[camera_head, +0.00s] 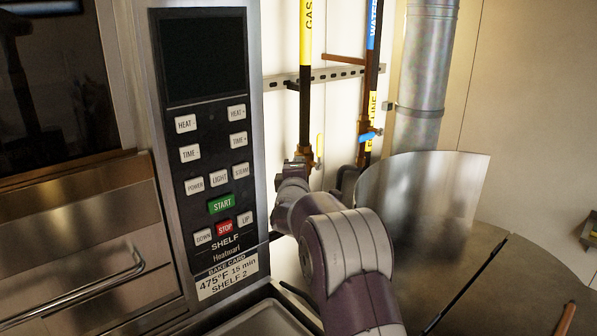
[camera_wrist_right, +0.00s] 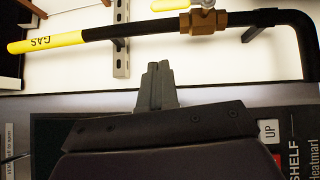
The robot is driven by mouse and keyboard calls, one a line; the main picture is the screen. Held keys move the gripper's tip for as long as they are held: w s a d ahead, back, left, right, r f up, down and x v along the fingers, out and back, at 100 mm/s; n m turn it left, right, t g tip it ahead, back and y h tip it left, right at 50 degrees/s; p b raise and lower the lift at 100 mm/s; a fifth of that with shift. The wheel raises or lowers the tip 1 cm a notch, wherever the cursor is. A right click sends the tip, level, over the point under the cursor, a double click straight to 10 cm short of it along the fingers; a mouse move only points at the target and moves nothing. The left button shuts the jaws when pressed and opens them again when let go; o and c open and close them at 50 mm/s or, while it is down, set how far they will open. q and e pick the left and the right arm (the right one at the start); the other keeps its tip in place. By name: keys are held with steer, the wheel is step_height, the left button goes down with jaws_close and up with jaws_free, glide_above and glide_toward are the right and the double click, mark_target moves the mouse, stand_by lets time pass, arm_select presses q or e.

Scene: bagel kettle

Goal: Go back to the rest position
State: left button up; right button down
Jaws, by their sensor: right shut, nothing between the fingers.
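My right arm reaches in from the bottom of the head view, with its pale jointed links beside the oven's control panel (camera_head: 215,130). In the wrist view my right gripper (camera_wrist_right: 157,80) is shut and empty, its fingertips pressed together. They point toward the yellow-labelled gas pipe (camera_wrist_right: 105,38) and its brass valve (camera_wrist_right: 205,21), with a visible gap in that picture. The panel's UP button (camera_wrist_right: 269,132) shows close beside the gripper body. In the head view the arm hides most of the gripper. My left gripper is not in view.
The oven door with its bar handle (camera_head: 75,290) is at the left. The gas pipe (camera_head: 305,80) and water pipe (camera_head: 372,60) run down the back wall. A curved metal guard (camera_head: 425,195) stands on a round metal top at the right. A tray (camera_head: 262,322) lies below the panel.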

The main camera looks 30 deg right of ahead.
steer(key=s+a+f+m+g+y, duration=0.3)
steer(key=a+f+m+y, duration=0.15)
steer(key=f, duration=0.45)
steer(key=s+a+f+m+g+y, duration=0.25)
steer(key=a+f+m+y, duration=0.2)
steer(key=f, duration=0.45)
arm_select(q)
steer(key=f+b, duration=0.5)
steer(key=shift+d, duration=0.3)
arm_select(e)
steer(key=s+a+f+g, duration=0.2)
steer(key=s+a+f, duration=0.2)
steer(key=s, duration=0.5)
steer(key=s+a+f+m+g+y, duration=0.1)
steer(key=s+a+f+g, duration=0.2)
steer(key=s+a, duration=0.3)
steer(key=s+a+f+m+g+y, duration=0.1)
steer(key=s+a+f+g, duration=0.2)
steer(key=s, duration=0.9)
step_height(320, 180, down, 2)
steer(key=a, duration=0.2)
steer(key=shift+s+a+f, duration=0.15)
steer(key=shift+s+a, duration=0.2)
steer(key=shift+s, duration=0.05)
